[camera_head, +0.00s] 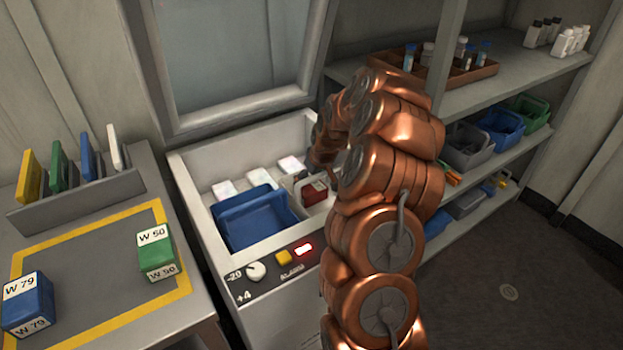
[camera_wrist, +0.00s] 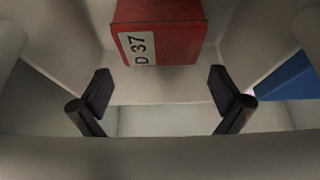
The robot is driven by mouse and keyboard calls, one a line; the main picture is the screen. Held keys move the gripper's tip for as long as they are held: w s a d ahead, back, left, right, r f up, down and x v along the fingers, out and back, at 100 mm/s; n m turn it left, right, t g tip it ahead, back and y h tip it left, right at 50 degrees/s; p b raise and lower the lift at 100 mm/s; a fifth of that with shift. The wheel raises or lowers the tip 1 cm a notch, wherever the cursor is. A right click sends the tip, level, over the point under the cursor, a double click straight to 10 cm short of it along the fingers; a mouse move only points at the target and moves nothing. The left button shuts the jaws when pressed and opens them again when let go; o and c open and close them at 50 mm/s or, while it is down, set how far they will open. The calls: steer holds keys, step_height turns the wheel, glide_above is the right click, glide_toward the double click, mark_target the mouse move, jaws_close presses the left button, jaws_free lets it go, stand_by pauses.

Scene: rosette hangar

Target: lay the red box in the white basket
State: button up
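The red box (camera_head: 314,192) sits inside the white basket (camera_head: 318,210) in the open chest, partly hidden by my arm in the head view. In the wrist view the red box (camera_wrist: 160,32), labelled D 37, is at the top centre, with pale basket walls (camera_wrist: 240,35) around it. My gripper (camera_wrist: 158,90) is open, its two dark fingers spread wide. The box shows beyond the fingertips and nothing is held between them. In the head view my arm hides most of the gripper.
A blue basket (camera_head: 245,222) stands left of the white basket, with several white packs (camera_head: 258,177) behind. The chest's raised lid (camera_head: 225,60) is behind. A table with a green box (camera_head: 156,252) and blue box (camera_head: 28,303) is left; shelves (camera_head: 520,70) are right.

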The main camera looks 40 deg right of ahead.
steer(key=shift+r, duration=0.1)
steer(key=shift+r+p, duration=0.35)
steer(key=shift+r, duration=0.4)
steer(key=b+v, duration=0.1)
steer(key=v, duration=1.1)
steer(key=s+a+r+n+g+y, duration=0.15)
steer(key=s+a, duration=0.25)
steer(key=a, duration=0.8)
steer(key=s+a+g, duration=0.1)
steer(key=s+a, duration=0.3)
steer(key=s, duration=0.2)
steer(key=s+a+r+g, duration=0.1)
steer(key=s+a, duration=0.4)
steer(key=s, duration=0.1)
steer(key=s+a+r+g, duration=0.1)
steer(key=s+a, duration=0.3)
steer(key=s, duration=0.2)
steer(key=shift+a+h, duration=0.35)
steer(key=shift+a, duration=0.05)
steer(key=s+a+f+g, duration=0.1)
steer(key=s+a+g, duration=0.1)
steer(key=s, duration=1.2)
steer(key=shift+s+a+m+h, duration=0.15)
steer(key=shift+a+m+h, duration=0.15)
steer(key=shift+a+m, duration=0.15)
steer(key=shift+f+g, duration=0.1)
steer(key=shift+g, duration=0.15)
